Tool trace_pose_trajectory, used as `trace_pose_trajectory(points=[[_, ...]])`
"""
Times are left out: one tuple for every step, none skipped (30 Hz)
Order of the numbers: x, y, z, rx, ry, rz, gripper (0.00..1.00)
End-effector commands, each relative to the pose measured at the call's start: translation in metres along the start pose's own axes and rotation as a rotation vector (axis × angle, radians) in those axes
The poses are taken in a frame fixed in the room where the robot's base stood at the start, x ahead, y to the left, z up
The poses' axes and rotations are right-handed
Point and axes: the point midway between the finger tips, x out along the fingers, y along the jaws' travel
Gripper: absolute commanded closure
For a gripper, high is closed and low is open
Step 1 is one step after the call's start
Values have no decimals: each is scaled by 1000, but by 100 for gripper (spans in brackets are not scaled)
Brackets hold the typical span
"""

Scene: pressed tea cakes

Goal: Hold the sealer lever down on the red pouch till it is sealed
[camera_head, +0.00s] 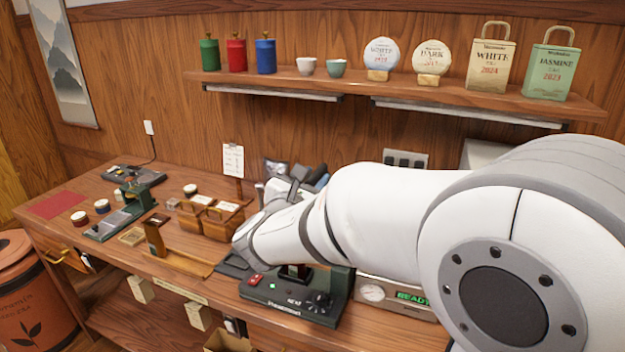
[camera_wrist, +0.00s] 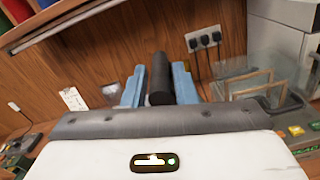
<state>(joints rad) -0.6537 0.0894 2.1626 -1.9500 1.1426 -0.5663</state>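The sealer (camera_head: 297,295), a dark machine with a knob, a green light and a red patch, stands at the bench's front middle, partly behind my arm. My gripper (camera_wrist: 158,88) has two blue fingers, set apart, pointing toward the wall. A black round bar (camera_wrist: 160,75), which looks like the sealer lever's handle, stands between them, close against both. In the head view my gripper (camera_head: 300,180) is above and behind the sealer, mostly screened by my wrist. How the lever joins the sealer is hidden. I cannot make out the red pouch.
A unit reading READY (camera_head: 412,297) stands right of the sealer. Wooden boxes (camera_head: 222,222) and a green press (camera_head: 125,212) stand to the left. A clear bin (camera_wrist: 262,92) is at the right in the wrist view. A loaded shelf (camera_head: 400,88) hangs above.

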Motion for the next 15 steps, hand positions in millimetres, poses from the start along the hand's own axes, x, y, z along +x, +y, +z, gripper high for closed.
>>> trace_pose_trajectory(points=[[0,0,0,0,0,0,79],[0,0,0,0,0,0,82],[0,0,0,0,0,0,85],[0,0,0,0,0,0,87],[0,0,0,0,0,0,90],[0,0,0,0,0,0,93],[0,0,0,0,0,0,95],[0,0,0,0,0,1,98],[0,0,0,0,0,1,100],[0,0,0,0,0,1,100],[0,0,0,0,0,1,100],[0,0,0,0,0,1,100],[-1,0,0,0,0,1,100],[-1,0,0,0,0,1,100],[-1,0,0,0,0,1,100]])
